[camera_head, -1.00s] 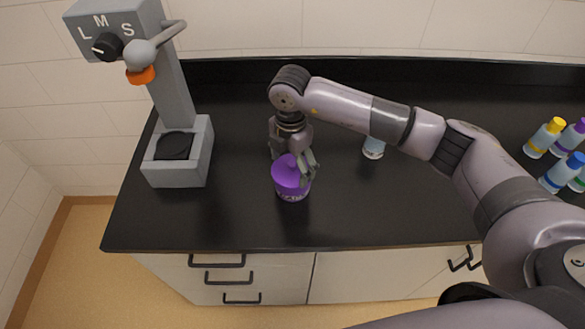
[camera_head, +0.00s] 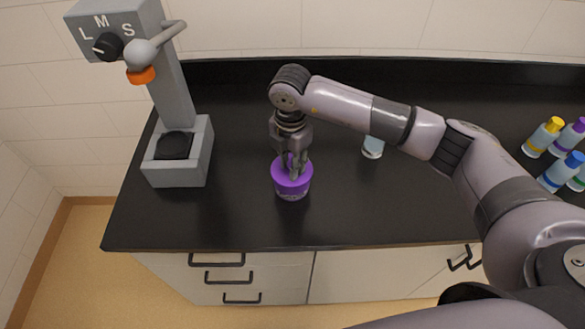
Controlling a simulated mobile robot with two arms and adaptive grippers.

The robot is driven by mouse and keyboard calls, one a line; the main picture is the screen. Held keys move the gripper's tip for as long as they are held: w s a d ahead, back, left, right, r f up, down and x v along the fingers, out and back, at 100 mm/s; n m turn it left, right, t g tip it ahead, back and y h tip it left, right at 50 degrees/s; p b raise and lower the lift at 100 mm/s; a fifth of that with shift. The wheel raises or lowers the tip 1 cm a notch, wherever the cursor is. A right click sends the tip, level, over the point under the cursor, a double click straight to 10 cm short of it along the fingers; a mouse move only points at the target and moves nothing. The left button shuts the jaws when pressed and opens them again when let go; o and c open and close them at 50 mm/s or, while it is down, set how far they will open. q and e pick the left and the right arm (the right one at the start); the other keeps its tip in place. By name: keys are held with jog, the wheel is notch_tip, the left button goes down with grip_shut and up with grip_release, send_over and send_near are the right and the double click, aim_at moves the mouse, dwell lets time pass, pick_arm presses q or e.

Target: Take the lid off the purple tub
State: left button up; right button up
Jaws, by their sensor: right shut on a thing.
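The purple tub (camera_head: 292,189) stands upright on the black counter, near its front edge, in the head view. Its purple lid (camera_head: 281,178) sits on top of it. My right gripper (camera_head: 292,172) reaches down from above and is shut on the knob of the lid. The fingers hide most of the knob. My left gripper is not in view.
A grey dispenser (camera_head: 170,90) with a dial, an orange nozzle and a square base stands at the left. A pale bottle (camera_head: 373,147) stands behind my right arm. Several bottles with coloured caps (camera_head: 545,137) stand at the far right. The counter (camera_head: 235,225) is clear around the tub.

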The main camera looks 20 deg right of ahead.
jog(key=shift+a+f, duration=0.1)
jog(key=shift+f, duration=0.25)
grip_shut()
